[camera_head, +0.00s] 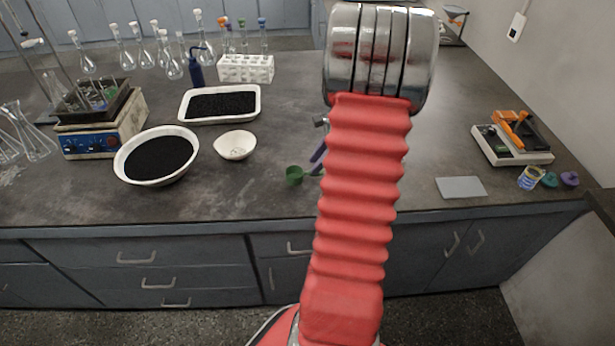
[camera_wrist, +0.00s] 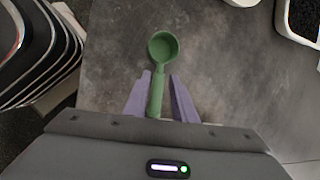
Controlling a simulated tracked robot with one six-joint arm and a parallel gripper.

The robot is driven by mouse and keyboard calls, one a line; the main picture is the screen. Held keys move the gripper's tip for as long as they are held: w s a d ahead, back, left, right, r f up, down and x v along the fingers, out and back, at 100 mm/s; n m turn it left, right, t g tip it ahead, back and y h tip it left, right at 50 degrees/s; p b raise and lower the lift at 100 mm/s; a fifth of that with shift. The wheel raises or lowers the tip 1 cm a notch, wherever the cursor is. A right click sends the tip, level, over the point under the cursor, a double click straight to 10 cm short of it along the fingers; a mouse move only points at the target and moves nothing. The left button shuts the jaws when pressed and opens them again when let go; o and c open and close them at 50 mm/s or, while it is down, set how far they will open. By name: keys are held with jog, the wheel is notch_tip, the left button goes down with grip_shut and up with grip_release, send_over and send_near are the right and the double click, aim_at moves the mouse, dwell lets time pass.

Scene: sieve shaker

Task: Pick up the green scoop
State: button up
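The green scoop (camera_head: 294,175) lies on the dark bench top near its front edge, just left of my arm. In the wrist view the scoop (camera_wrist: 162,47) has its round bowl beyond my fingertips and its handle running back between my two purple fingers. My gripper (camera_wrist: 160,77) is open, with a finger on each side of the handle and gaps visible beside it. In the head view my red arm hides most of my gripper (camera_head: 318,160); only part of a purple finger shows, close to the scoop.
A small white bowl (camera_head: 235,145), a large bowl of black grains (camera_head: 124,172) and a white tray of black grains (camera_head: 184,116) stand to the left. A balance (camera_head: 513,157) and a grey plate (camera_head: 460,187) are at right. Bare bench surrounds the scoop.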

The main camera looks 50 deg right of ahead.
jog(key=shift+x, duration=2.4)
jog(key=shift+a, duration=0.15)
jog(key=shift+c, duration=0.4)
grip_shut()
